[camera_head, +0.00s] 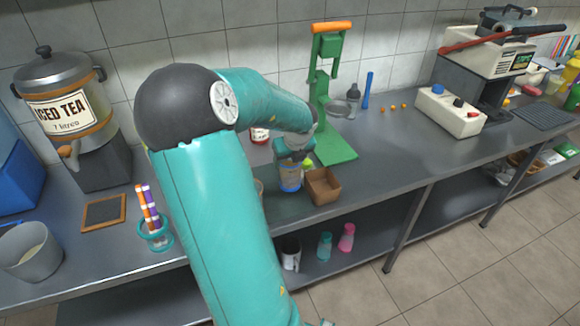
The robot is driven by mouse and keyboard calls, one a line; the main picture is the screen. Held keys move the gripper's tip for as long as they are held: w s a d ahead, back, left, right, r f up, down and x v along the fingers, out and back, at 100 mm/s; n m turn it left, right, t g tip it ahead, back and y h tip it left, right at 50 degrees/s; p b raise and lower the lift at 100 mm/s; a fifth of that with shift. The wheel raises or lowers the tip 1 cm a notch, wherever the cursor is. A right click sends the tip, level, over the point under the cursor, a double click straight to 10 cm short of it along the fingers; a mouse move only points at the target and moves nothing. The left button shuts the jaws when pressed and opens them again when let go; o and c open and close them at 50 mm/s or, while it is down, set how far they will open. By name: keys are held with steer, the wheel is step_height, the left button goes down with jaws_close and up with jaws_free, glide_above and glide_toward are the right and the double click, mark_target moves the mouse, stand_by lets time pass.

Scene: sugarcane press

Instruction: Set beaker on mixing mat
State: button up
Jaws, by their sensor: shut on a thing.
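My gripper (293,160) is low over the counter in the middle of the view, partly hidden by my own teal arm. It is shut on a small clear, bluish container (290,180), which looks like the beaker. The beaker is upright, just left of a brown open box (323,186). A dark patch (287,208) on the counter in front of it may be the mixing mat; its outline is hard to make out. I cannot tell whether the beaker's base touches the surface.
A green press (337,149) with an orange handle stands behind the box. An iced tea dispenser (62,105), a framed board (104,211) and a tube rack (156,236) are at left. A white machine (450,112) stands right.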

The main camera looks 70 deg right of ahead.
steer(key=shift+d+f, duration=0.2)
steer(key=shift+f, duration=1.5)
steer(key=shift+f, duration=0.15)
steer(key=o, duration=1.7)
steer(key=shift+w, duration=0.1)
steer(key=shift+c, duration=0.2)
steer(key=shift+r, duration=0.3)
steer(key=v, duration=1.1)
steer(key=shift+a+r, duration=0.15)
steer(key=shift+r, duration=0.1)
